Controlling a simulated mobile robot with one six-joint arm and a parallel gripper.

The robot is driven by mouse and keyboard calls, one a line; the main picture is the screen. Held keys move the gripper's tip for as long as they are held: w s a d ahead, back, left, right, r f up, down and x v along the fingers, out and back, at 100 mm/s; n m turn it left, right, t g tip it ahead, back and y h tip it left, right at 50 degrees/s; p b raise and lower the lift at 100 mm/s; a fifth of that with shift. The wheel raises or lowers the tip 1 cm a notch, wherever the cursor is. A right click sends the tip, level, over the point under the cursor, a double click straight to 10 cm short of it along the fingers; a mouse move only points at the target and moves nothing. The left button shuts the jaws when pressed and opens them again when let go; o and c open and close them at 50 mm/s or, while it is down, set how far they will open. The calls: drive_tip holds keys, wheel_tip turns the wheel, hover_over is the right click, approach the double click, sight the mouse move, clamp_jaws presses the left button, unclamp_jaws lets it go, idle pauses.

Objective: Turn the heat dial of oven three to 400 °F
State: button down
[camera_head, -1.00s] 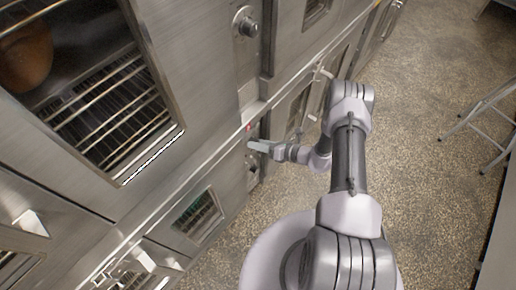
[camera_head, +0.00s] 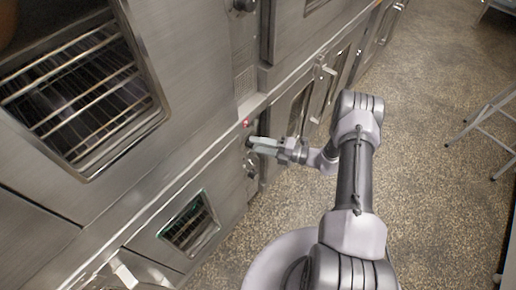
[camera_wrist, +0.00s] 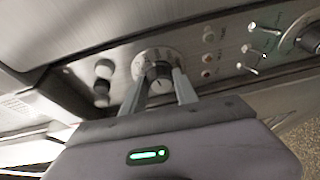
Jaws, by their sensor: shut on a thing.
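A round dial (camera_wrist: 158,77) with a dark grip and a pale marked ring sits on the metal control panel in the wrist view. My gripper (camera_wrist: 159,88) has one finger on each side of the dial's grip and is shut on it. The scale's figures are too small and blurred to read, so the dial's setting cannot be told. In the head view my gripper (camera_head: 254,143) reaches left to the oven front, and its fingers hide most of the dial. No oven number is legible.
In the wrist view, small knobs (camera_wrist: 103,70) lie left of the dial, and indicator lights (camera_wrist: 208,72) and switches (camera_wrist: 251,56) lie right. A red light (camera_head: 246,123) shows above my gripper in the head view.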

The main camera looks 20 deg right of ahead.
drive_tip(key=shift+a+f+m+t+b, duration=0.1)
drive_tip(key=shift+m+t, duration=1)
drive_tip(key=shift+m, duration=1.85)
drive_tip(key=shift+a+f+m+t+b, duration=0.1)
drive_tip(key=shift+m+t, duration=1)
drive_tip(key=shift+m, duration=1.9)
drive_tip(key=shift+a+m+t+b, duration=0.1)
drive_tip(key=shift+m+t, duration=1)
drive_tip(key=shift+m, duration=1.85)
drive_tip(key=c, duration=1.1)
unclamp_jaws()
drive_tip(key=shift+o, duration=0.5)
drive_tip(key=shift+a, duration=0.15)
drive_tip(key=p+v, duration=0.1)
drive_tip(key=v, duration=1.6)
drive_tip(key=shift+f, duration=0.4)
